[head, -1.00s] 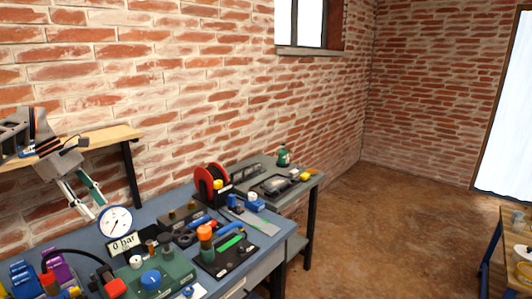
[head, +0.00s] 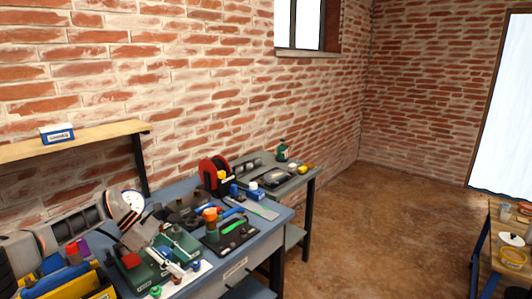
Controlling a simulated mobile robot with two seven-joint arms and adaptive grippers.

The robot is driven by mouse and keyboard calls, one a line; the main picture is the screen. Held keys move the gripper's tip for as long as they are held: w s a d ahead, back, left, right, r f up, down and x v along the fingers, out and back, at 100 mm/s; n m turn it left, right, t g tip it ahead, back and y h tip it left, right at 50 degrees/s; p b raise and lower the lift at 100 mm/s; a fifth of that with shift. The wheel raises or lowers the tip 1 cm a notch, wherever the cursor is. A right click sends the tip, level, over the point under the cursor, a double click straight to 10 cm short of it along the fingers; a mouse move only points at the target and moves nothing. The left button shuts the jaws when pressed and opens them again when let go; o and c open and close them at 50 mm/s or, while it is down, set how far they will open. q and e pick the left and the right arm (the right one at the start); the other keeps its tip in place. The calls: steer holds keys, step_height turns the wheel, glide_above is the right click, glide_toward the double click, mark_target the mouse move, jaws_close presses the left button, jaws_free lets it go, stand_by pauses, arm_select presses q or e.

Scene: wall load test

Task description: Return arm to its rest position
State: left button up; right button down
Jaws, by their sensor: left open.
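My left arm comes in low from the left edge. Its gripper (head: 176,262) is over the front of the blue-grey workbench (head: 262,246), pointing down and to the right, open with nothing seen between its fingers. It is in front of the green device (head: 182,240) with knobs; whether it touches it I cannot tell. The gripper and wrist hide part of the round dial gauge (head: 153,208). My right gripper is not in view.
A wooden wall shelf (head: 100,137) carries a small blue-and-white box (head: 57,133). A red reel (head: 212,174) and tool tray (head: 230,240) stand on the bench. A yellow bin (head: 75,288) is at lower left. Open floor (head: 380,230) lies right; another table (head: 507,225) stands far right.

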arm_select(q)
steer(key=s+d+f+n+t+h+b, duration=0.1)
steer(key=s+d+f+n+t+h, duration=0.25)
steer(key=d, duration=0.55)
steer(key=s+d+f+n+h+b, duration=0.1)
steer(key=s+d+f+n+h, duration=0.3)
steer(key=d+n, duration=0.4)
steer(key=s+d+f+n+t+h+b, duration=0.15)
steer(key=s+d+f+n, duration=0.3)
steer(key=d, duration=0.65)
steer(key=s+a+f+n+t+y+b, duration=0.2)
steer(key=s+a+f+n+y, duration=0.5)
steer(key=n, duration=0.9)
steer(key=s+a+f+n+t+y+b, duration=0.1)
steer(key=s+a+f+n+t+y, duration=0.2)
steer(key=s+a+f+n+y, duration=0.4)
steer(key=s+a+f+n, duration=0.5)
steer(key=s+a+n, duration=0.2)
steer(key=a+n, duration=0.1)
steer(key=shift+s+a+f+n+t+y+b, duration=0.3)
steer(key=shift+n+t+y+b, duration=0.1)
steer(key=shift+n, duration=0.3)
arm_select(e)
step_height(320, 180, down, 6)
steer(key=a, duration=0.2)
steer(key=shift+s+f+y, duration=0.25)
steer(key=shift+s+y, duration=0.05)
